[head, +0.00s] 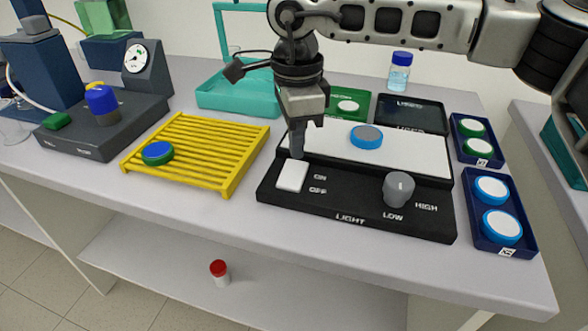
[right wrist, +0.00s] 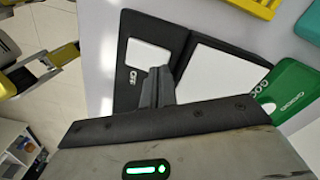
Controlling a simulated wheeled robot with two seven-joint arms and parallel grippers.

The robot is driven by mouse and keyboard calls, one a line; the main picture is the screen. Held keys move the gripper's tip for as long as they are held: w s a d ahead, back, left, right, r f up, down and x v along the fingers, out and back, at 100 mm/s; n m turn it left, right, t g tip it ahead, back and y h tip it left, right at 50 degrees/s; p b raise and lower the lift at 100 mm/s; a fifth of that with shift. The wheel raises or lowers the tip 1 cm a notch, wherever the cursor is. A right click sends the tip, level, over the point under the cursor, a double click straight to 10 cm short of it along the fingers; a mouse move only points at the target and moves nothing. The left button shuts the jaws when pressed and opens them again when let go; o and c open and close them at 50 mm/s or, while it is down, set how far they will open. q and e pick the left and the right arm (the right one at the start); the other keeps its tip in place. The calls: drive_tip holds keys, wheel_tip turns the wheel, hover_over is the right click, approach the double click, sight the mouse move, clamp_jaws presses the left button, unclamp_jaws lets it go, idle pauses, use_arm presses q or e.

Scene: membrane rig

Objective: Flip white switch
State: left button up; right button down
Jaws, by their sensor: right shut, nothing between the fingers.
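The white switch (head: 292,176) is a flat white rocker at the left front of a black light box (head: 345,208), beside the labels ON and OFF. In the right wrist view the white switch (right wrist: 147,54) lies just past my fingertips, beside the word OFF. My right gripper (head: 297,153) points down, shut and empty, with its tips right at the switch's far edge. The right gripper (right wrist: 160,75) also shows shut in the right wrist view. I cannot tell whether it touches the switch, or which way the switch is tipped. My left gripper is not in view.
A grey knob (head: 398,188) marked LOW and HIGH stands on the box, with a white lit panel (head: 405,158) behind. A yellow rack (head: 225,165) is left of the box. Blue trays (head: 520,236) stand at the right. A teal tray (head: 215,95) is behind.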

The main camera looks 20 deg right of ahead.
sight(296, 164)
drive_tip(key=shift+f+b, duration=0.9)
drive_tip(key=shift+f, duration=0.25)
idle(0.4)
drive_tip(key=shift+r+p, duration=2.35)
drive_tip(key=shift+r, duration=1.25)
drive_tip(key=shift+f, duration=0.1)
